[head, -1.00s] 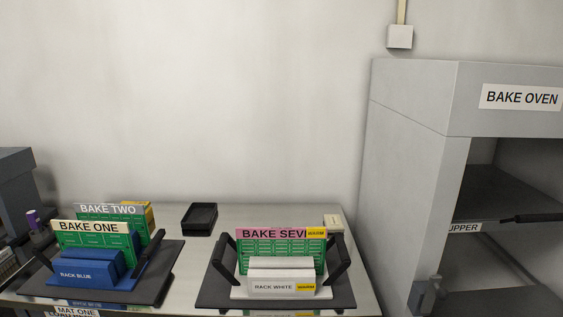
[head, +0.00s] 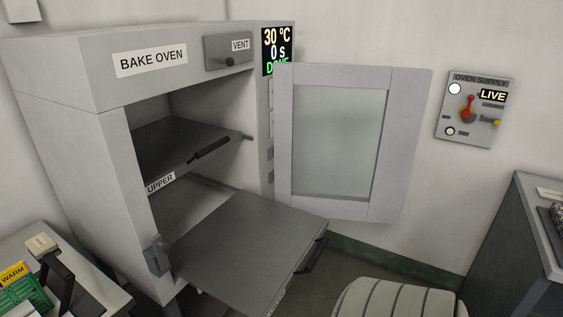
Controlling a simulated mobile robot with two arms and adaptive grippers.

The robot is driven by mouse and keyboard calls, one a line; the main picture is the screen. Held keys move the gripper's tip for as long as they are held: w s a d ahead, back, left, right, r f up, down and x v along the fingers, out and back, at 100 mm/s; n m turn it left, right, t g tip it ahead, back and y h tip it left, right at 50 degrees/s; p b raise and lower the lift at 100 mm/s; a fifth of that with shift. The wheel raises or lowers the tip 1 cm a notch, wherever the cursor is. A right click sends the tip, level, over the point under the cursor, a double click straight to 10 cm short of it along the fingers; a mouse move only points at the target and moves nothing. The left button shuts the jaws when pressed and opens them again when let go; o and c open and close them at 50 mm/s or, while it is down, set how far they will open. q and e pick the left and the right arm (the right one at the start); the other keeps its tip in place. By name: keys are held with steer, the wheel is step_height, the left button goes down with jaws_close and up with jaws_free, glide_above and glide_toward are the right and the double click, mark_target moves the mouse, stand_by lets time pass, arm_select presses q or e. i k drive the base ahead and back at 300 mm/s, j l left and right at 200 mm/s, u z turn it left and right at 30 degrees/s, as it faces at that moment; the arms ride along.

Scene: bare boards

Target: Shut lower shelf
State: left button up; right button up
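The bake oven (head: 65,125) stands at the left in the head view, with its windowed door (head: 410,150) swung open to the right. The lower shelf (head: 235,250) is pulled out well past the oven front and looks bare. Its dark handle (head: 314,253) is at the front right edge. The upper shelf (head: 180,142) sits inside the oven, with a dark handle (head: 208,151) along its front and an "UPPER" label. The lower shelf's own label is cut off at the bottom edge. Neither of my grippers is in view.
A bench (head: 85,260) with green boards and a dark rack handle is at the lower left. A wall panel marked "OVEN SUPPLY" (head: 470,107) reads LIVE. A pale ribbed rounded object (head: 400,300) is at the bottom, right of the shelf. A dark cabinet (head: 515,240) is at the right.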

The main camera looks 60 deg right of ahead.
mark_target(246, 255)
steer(key=z, duration=2.05)
